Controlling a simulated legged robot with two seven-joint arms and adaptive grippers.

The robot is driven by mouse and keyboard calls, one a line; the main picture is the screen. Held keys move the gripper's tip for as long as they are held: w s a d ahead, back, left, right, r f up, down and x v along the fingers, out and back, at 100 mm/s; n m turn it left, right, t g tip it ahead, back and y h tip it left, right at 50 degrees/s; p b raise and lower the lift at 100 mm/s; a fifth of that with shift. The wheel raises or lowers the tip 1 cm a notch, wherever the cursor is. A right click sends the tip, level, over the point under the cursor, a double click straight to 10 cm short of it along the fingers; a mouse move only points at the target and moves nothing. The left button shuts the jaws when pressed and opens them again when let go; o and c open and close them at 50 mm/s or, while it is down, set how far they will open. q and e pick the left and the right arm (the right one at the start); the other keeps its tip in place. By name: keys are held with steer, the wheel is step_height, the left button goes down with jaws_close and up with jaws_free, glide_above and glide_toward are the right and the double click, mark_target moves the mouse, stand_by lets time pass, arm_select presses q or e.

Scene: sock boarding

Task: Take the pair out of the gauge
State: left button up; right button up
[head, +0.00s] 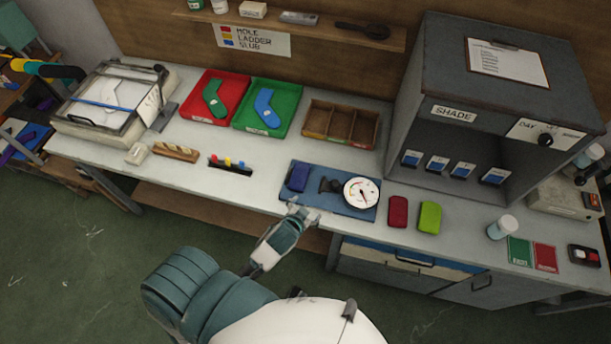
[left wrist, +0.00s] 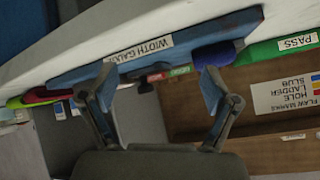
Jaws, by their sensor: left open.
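The width gauge (head: 335,203) is a blue plate on the front of the bench, with a round white dial (head: 361,192) at its right and a black part beside the dial. A dark blue-purple folded pair (head: 298,178) lies at the plate's left end. In the left wrist view the gauge's labelled edge (left wrist: 140,48) crosses above my fingers, and the pair (left wrist: 213,57) shows just beyond the right finger. My left gripper (head: 299,213) is open and empty at the gauge's front edge, apart from the pair. My right gripper is not in view.
Red (head: 398,211) and lime (head: 429,217) folded pieces lie right of the gauge. Behind are a red tray (head: 236,84), a green tray (head: 292,92) and a wooden divided box (head: 368,112). The shade cabinet (head: 447,59) stands at the right.

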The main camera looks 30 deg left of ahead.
arm_select(q)
steer(key=w+d+r+m+t+h, duration=0.2)
steer(key=w+d+r+t, duration=0.15)
steer(key=w+r, duration=0.3)
steer(key=w+d+r+m+t+h, duration=0.1)
steer(key=w+d+r+m+t, duration=0.2)
steer(key=w+r, duration=0.4)
steer(key=d+r+m+g+h, duration=0.2)
steer(key=d+r+m+h, duration=0.95)
steer(key=m+h, duration=0.3)
steer(key=m+g+y, duration=1.1)
steer(key=g+y, duration=0.5)
glide_toward(300, 175)
steer(key=f, duration=0.3)
steer(key=shift+d+f+p, duration=0.15)
steer(key=shift+d+p, duration=0.15)
steer(key=shift+p, duration=0.05)
steer(key=f, duration=0.2)
steer(key=s+f, duration=0.1)
steer(key=f, duration=0.2)
steer(key=shift+s+a+f+p, duration=0.1)
steer(key=shift+f+p, duration=0.2)
steer(key=shift+p, duration=0.1)
steer(key=shift+f, duration=0.2)
steer(key=c, duration=1.4)
steer(key=shift+o, duration=0.2)
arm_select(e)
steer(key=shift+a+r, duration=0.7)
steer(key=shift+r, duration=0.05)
